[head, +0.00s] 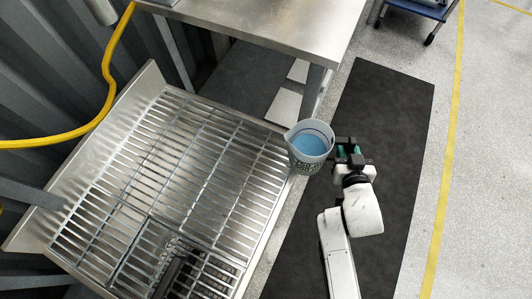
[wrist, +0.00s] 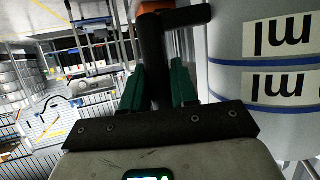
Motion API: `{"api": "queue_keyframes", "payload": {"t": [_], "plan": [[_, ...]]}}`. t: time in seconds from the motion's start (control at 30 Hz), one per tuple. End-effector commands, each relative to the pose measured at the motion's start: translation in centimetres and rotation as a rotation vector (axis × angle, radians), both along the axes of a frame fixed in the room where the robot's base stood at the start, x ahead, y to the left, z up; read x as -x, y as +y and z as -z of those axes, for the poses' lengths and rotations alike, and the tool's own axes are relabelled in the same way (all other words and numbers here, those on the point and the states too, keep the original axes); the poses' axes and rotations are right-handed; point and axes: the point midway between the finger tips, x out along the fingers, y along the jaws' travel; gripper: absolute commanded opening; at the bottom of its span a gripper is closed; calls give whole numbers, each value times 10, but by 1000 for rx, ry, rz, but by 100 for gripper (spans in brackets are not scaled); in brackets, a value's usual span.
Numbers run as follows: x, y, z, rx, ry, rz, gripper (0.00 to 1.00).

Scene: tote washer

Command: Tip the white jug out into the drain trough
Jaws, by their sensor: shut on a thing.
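The white jug (head: 309,147) is in the head view, held just past the right edge of the drain trough, near its upper right corner. It looks upright and has blue liquid in it, with its spout toward the left. My gripper (head: 349,150) is at the jug's right side, shut on its handle. In the wrist view the green fingers (wrist: 160,88) close on the dark handle (wrist: 153,60), and the jug's wall (wrist: 265,75) with printed "ml" marks fills the right side. The drain trough (head: 150,85) is a steel basin covered by a bar grating (head: 185,165).
A steel table (head: 270,30) stands behind the trough. A yellow hose (head: 108,75) hangs at the left. A dark mat (head: 385,120) lies on the floor to the right under my arm. A blue cart (head: 425,8) stands at the top right.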

Motion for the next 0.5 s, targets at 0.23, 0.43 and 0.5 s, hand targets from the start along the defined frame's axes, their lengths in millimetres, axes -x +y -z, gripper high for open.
{"api": "queue_keyframes", "payload": {"t": [0.23, 0.43, 0.5], "plan": [[-21, 14, 3, -12, -19, 7, 0], [-29, 20, -1, -23, -27, 20, 0], [-30, 21, -3, -23, -29, 22, 0]]}}
